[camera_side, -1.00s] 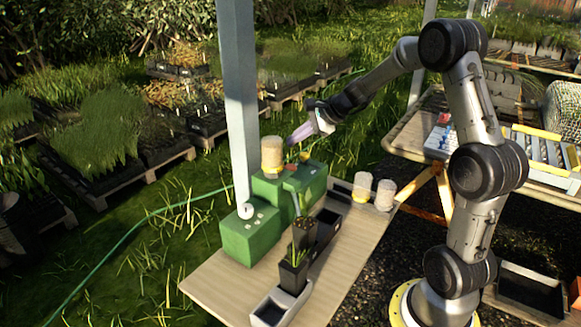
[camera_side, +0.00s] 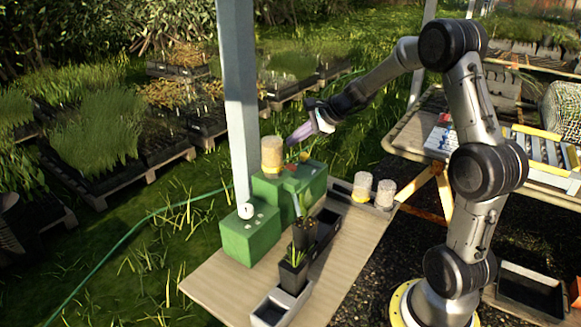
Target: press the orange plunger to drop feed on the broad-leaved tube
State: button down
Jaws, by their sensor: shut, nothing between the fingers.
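A green dispenser box (camera_side: 318,186) stands on the wooden bench with a clear hopper (camera_side: 272,155) of tan feed on top. A small orange part, seemingly the plunger (camera_side: 290,168), shows on top of the box beside the hopper. My gripper (camera_side: 290,142) has purple fingers, shut and empty, pointing down-left just above the orange part; I cannot tell whether they touch. Two black tubes stand in a channel in front of the dispenser. The nearer tube (camera_side: 292,276) has upright green leaves; the farther tube (camera_side: 304,240) has small dark leaves. Leaf shapes are too small to judge surely.
A lower green box (camera_side: 250,238) with a white dial stands at the left. Two feed-filled jars (camera_side: 385,194) stand in a tray at the bench's back right. A grey post (camera_side: 238,100) rises behind the dispenser. The bench's front left (camera_side: 225,288) is clear.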

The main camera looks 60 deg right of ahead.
aim_at(295, 167)
dwell(0.9)
notch_tip(295, 167, up, 4)
jog(key=shift+f, duration=0.1)
dwell(0.4)
jog(key=shift+f, duration=4.4)
jog(key=shift+f, duration=0.15)
jog(key=shift+f, duration=0.25)
